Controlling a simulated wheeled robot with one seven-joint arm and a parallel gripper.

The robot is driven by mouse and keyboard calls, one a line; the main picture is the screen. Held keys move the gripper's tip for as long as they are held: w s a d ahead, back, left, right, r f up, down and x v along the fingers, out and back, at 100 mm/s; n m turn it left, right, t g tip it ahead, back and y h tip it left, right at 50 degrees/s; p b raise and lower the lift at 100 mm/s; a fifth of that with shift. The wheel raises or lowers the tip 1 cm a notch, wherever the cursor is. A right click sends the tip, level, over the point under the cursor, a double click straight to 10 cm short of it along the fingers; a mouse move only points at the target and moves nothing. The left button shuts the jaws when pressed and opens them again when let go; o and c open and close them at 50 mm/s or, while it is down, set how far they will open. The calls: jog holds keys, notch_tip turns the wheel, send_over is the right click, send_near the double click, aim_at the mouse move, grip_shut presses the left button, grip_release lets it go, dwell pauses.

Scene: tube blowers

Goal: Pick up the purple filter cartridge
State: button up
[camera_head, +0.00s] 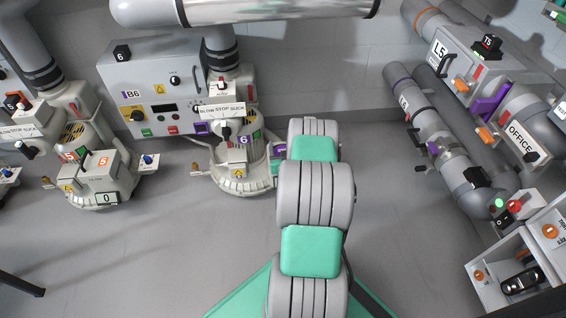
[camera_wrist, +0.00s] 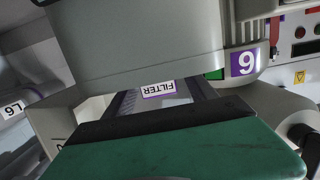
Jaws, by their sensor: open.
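A FILTER label with a purple border (camera_wrist: 158,90) shows in the wrist view, upside down, on a pale surface below a large grey housing. I cannot tell whether it is on the cartridge or its seat; no clear cartridge body shows. My gripper (camera_wrist: 160,99) is open, its two dark fingers on either side of the label; contact cannot be told. In the head view my arm hides the gripper, and a small purple piece (camera_head: 279,151) shows beside the arm. Blower 6 (camera_head: 240,172) stands just left of it with a purple 6 tag, which also shows in the wrist view (camera_wrist: 244,63).
The B6 control box (camera_head: 155,85) stands behind blower 6 at the left. Another blower (camera_head: 98,180) with an orange 5 tag is further left. Pipes (camera_head: 435,130) with valves and a purple lever (camera_head: 491,102) line the right wall. The grey floor (camera_head: 170,250) is mostly clear.

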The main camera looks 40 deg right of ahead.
jog(key=shift+x, duration=0.75)
grip_shut()
dwell(0.4)
